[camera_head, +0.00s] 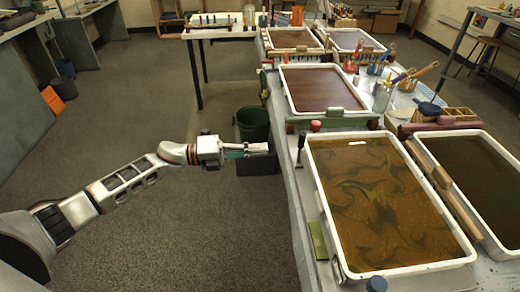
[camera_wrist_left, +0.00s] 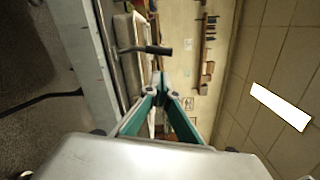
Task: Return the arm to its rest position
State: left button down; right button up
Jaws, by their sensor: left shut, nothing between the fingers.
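My left arm reaches in from the left in the head view, stretched out over the floor beside the tray table. My left gripper (camera_head: 262,147) is shut and empty, just short of the table's left edge and in front of a dark green bin. In the left wrist view its green-sided fingers (camera_wrist_left: 159,80) meet at the tips with nothing between them. My right gripper is in neither view.
The long table (camera_head: 287,170) bears several white-rimmed trays; the nearest tray (camera_head: 318,200) holds brown-green marbled liquid. A dark green bin (camera_head: 252,122) stands on the floor against the table. The carpeted floor (camera_head: 150,240) around my left arm is clear.

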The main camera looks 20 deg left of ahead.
pick_arm(q)
jog(key=shift+d, duration=0.1)
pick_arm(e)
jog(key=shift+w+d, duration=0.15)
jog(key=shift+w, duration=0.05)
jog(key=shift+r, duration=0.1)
pick_arm(q)
jog(key=s+d+f+n+t+y+p, duration=0.1)
jog(key=s+d+f+n+t+y, duration=0.15)
jog(key=s+f+n+t, duration=0.4)
jog(key=s+d+f+n+t+y+p, duration=0.1)
jog(key=s+f+n+y, duration=0.2)
jog(key=n, duration=0.7)
jog(key=s+a+f+n+g+y, duration=0.2)
jog(key=s+f+n+y, duration=0.2)
jog(key=s, duration=0.6)
jog(key=s+a+f+n+g+y+p, duration=0.1)
jog(key=s+f+n+y, duration=0.3)
jog(key=s+f+n, duration=0.5)
jog(key=shift+s+a+f+g, duration=0.45)
jog(key=shift+a+f+g, duration=0.25)
jog(key=shift+a+g, duration=0.15)
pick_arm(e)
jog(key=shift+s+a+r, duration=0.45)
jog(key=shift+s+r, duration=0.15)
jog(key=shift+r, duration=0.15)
